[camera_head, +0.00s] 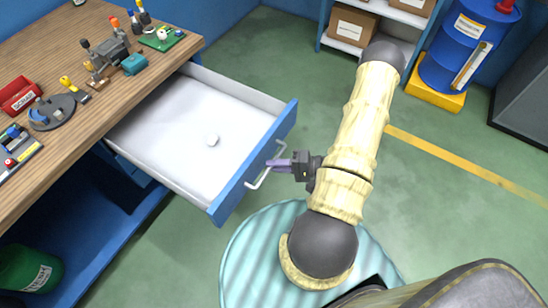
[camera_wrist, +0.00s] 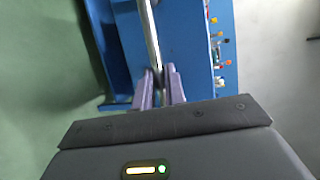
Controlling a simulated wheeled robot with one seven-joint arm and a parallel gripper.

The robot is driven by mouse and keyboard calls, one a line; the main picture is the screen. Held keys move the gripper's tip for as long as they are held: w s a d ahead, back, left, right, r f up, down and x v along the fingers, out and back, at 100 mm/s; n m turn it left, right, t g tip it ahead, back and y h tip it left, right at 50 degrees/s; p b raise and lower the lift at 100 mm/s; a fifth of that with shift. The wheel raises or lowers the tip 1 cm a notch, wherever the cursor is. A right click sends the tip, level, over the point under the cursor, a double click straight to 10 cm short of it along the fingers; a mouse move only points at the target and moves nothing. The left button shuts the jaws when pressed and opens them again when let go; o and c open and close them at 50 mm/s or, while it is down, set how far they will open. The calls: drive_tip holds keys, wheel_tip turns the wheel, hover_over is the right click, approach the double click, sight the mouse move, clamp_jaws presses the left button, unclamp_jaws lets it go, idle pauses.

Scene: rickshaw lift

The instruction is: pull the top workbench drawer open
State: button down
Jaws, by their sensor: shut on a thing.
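The top workbench drawer (camera_head: 190,125) stands well out from the bench in the head view, with a white inside and a blue front (camera_head: 255,165). The drawer's silver bar handle (camera_head: 258,181) is on the outside of the front. My gripper (camera_head: 275,163) reaches it from the right and is shut on the handle. In the wrist view the purple-grey fingers (camera_wrist: 159,88) sit either side of the silver bar handle (camera_wrist: 149,35), near one part of its length. The fingertips partly hide the bar.
The wooden workbench top (camera_head: 150,80) at left bears tools, a red bin (camera_head: 18,95) and small parts. A green drum (camera_head: 30,268) stands below. A blue drum (camera_head: 465,45) and a shelf with boxes (camera_head: 352,27) are at the back. Green floor right of the drawer is clear.

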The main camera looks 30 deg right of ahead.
drive_tip(key=shift+s+d, duration=0.1)
drive_tip(key=shift+s, duration=0.05)
drive_tip(key=c, duration=1.5)
unclamp_jaws()
drive_tip(key=shift+o, duration=0.2)
drive_tip(key=shift+d, duration=0.1)
drive_tip(key=v, duration=1.7)
drive_tip(key=shift+s+d, duration=0.15)
drive_tip(key=shift+d, duration=0.05)
